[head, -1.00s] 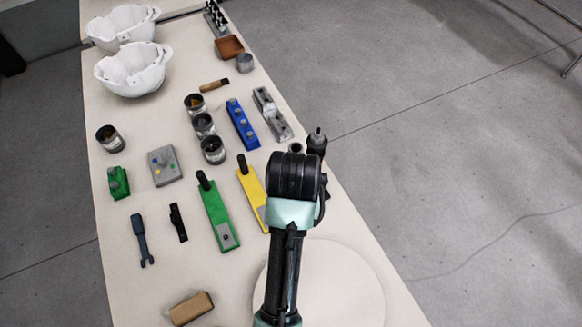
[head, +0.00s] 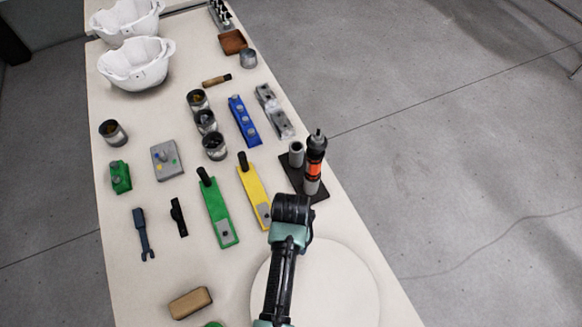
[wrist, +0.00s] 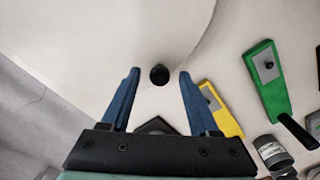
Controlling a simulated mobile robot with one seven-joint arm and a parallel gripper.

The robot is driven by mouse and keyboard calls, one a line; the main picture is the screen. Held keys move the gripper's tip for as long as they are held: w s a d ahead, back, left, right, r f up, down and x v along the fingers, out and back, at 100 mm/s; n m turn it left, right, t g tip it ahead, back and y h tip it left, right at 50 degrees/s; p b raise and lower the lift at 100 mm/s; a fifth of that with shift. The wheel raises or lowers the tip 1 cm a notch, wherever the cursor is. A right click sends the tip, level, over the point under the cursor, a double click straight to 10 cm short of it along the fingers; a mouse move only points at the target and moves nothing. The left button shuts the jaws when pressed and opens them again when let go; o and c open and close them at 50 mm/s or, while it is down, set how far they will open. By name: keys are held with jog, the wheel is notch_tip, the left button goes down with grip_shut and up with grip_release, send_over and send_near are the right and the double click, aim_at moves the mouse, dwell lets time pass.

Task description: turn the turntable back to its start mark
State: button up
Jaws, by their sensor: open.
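The turntable (head: 345,285) is a pale round disc at the near right of the table, partly covered by my arm in the head view. In the wrist view it is the pale surface (wrist: 90,35) with a curved edge. A round black knob (wrist: 159,74) shows near that edge, between my fingertips in the picture; I cannot tell its height or whether anything touches it. My gripper (wrist: 159,71) is open, its two blue fingers apart, with nothing held. In the head view its fingers are hidden behind my arm. I cannot make out a start mark.
A dark stand (head: 291,178) holds an orange-and-black tool (head: 315,168) beyond the turntable. Yellow (head: 253,190) and green (head: 217,210) strips lie to its left. A tan block (head: 190,303) lies left of the turntable. White helmet shells (head: 137,64) stand far back.

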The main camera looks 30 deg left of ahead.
jog(key=shift+f, duration=0.2)
grip_shut()
jog(key=shift+w, duration=0.1)
dwell(1.3)
